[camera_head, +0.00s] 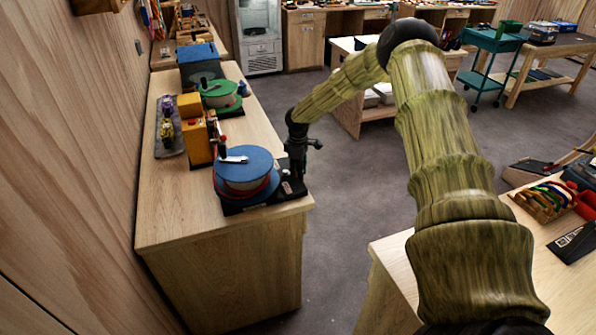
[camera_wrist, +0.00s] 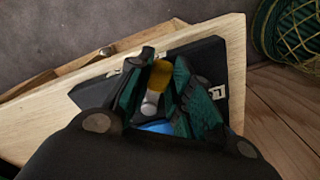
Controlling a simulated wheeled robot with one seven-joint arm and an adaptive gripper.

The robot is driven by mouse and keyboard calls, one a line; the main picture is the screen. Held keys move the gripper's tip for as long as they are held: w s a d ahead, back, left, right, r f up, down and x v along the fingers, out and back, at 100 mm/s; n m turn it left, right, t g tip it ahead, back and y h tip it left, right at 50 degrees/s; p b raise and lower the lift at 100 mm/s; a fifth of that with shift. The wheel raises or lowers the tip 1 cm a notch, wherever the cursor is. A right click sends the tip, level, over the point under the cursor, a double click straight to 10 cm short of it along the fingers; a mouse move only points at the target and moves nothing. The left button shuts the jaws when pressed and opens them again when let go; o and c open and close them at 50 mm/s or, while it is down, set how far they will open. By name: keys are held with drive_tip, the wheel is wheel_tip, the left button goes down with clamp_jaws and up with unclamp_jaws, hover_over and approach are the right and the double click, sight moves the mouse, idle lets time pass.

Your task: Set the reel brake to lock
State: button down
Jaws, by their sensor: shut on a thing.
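The reel with a blue top (camera_head: 250,165) and a red band stands on a black base (camera_head: 235,209) at the near right corner of the wooden bench. A white handle (camera_head: 233,159) lies on its top. My gripper (camera_head: 296,168) points down at the reel's right side, over the base. In the wrist view the green-padded fingers (camera_wrist: 160,90) are closed around a small lever with a yellow end (camera_wrist: 174,65) and a metal part (camera_wrist: 150,103). The black base (camera_wrist: 98,95) lies below, with small white marks. The lever is hidden behind my gripper in the head view.
A yellow-orange block (camera_head: 196,142), a grey mat (camera_head: 170,143) with small gear, a green reel (camera_head: 220,92) and a blue box (camera_head: 198,54) stand along the bench (camera_head: 165,220). A wooden wall borders its left. Another table (camera_head: 560,280) is at lower right; floor between is clear.

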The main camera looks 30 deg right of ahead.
drive_tip(key=shift+a+m+b, duration=0.2)
drive_tip(key=shift+m+b, duration=0.35)
drive_tip(key=shift+m, duration=0.05)
drive_tip(key=shift+s+a+r+m, duration=0.1)
drive_tip(key=shift+s+m, duration=0.05)
drive_tip(key=shift+m, duration=0.15)
drive_tip(key=c, duration=1.3)
unclamp_jaws()
wheel_tip(320, 180, up, 12)
drive_tip(key=shift+f, duration=0.1)
